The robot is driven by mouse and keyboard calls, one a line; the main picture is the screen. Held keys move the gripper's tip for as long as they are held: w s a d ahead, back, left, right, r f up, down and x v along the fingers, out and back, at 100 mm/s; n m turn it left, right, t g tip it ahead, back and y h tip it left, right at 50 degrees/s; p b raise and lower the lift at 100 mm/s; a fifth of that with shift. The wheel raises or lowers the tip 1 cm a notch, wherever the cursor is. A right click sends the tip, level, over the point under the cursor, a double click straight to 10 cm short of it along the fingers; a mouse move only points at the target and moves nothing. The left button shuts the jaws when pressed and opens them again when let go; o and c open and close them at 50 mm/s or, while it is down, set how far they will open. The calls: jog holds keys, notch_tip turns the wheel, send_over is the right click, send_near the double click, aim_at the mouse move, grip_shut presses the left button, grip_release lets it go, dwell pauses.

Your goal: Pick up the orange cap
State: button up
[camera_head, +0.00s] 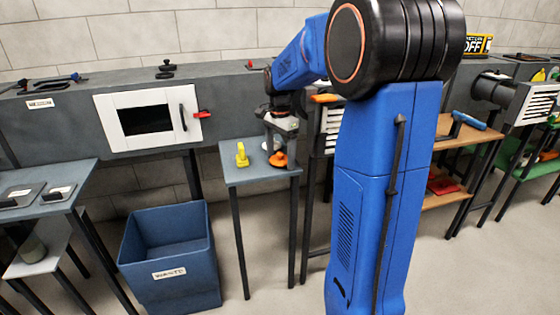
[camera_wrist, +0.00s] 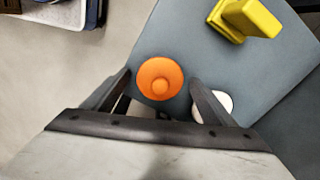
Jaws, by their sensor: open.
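The orange cap (camera_wrist: 160,78) is a round disc with a small knob in its middle. In the wrist view it shows between the fingertips of my open gripper (camera_wrist: 160,80), with a finger on each side and nothing gripped. In the head view the orange cap (camera_head: 278,160) is at the right part of the small grey table (camera_head: 240,178), right below my gripper (camera_head: 279,140). I cannot tell how far the fingers are above the tabletop.
A yellow object (camera_wrist: 248,18) stands on the table, and it also shows in the head view (camera_head: 242,155). A white round thing (camera_wrist: 212,106) lies close beside the right finger. A blue waste bin (camera_head: 170,255) stands on the floor left of the table.

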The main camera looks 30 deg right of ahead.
aim_at(280, 153)
jog(key=c, duration=1.1)
notch_tip(280, 153, up, 22)
dwell(0.6)
